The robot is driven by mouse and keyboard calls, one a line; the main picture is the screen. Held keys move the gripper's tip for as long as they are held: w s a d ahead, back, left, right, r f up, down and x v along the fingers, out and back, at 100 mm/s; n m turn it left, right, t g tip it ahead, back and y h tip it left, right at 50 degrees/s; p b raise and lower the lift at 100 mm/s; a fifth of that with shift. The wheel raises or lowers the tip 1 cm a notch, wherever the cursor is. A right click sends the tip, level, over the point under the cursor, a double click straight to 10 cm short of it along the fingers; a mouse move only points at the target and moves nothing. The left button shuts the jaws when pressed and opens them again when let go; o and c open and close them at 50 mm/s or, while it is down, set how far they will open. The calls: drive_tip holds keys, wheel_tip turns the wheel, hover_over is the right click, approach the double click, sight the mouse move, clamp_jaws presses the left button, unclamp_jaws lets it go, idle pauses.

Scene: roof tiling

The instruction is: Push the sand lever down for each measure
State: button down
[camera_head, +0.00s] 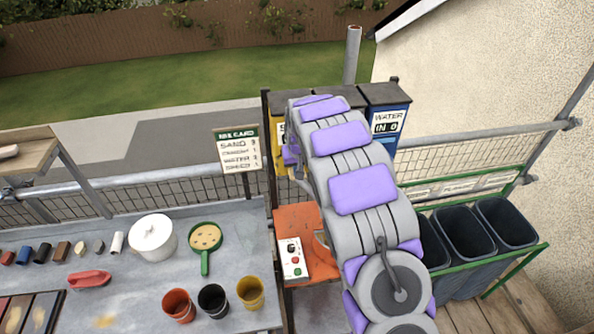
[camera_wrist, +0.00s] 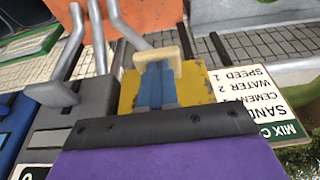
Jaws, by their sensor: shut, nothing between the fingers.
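The yellow sand dispenser (camera_wrist: 190,92) fills the middle of the upside-down wrist view. A grey lever tube (camera_wrist: 140,24) ends in a cream handle (camera_wrist: 160,53) in front of it. My gripper (camera_wrist: 155,76) is shut and empty, its blue fingers together right at this handle. I cannot tell whether they touch it. The mix card (camera_head: 239,150) reads sand 3, cement 1, water 2.
The blue water dispenser (camera_head: 388,122) carries a sign. An orange stand with a control box (camera_head: 293,258) is below. The left table (camera_head: 125,240) holds pots and cups.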

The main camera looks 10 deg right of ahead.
drive_tip(key=b+v, duration=0.1)
drive_tip(key=v, duration=1.1)
drive_tip(key=shift+w+r, duration=0.25)
drive_tip(key=shift+r, duration=0.15)
drive_tip(key=s+f+g+b, duration=0.1)
drive_tip(key=s+f+b, duration=0.4)
drive_tip(key=s, duration=1.1)
drive_tip(key=s+f+g+b, duration=0.2)
drive_tip(key=s+f+b, duration=0.4)
drive_tip(key=s, duration=1)
drive_tip(key=s+f+g+b, duration=0.2)
drive_tip(key=s+f+b, duration=0.3)
drive_tip(key=s, duration=1.2)
drive_tip(key=shift+f+b, duration=0.3)
drive_tip(key=shift+b, duration=0.65)
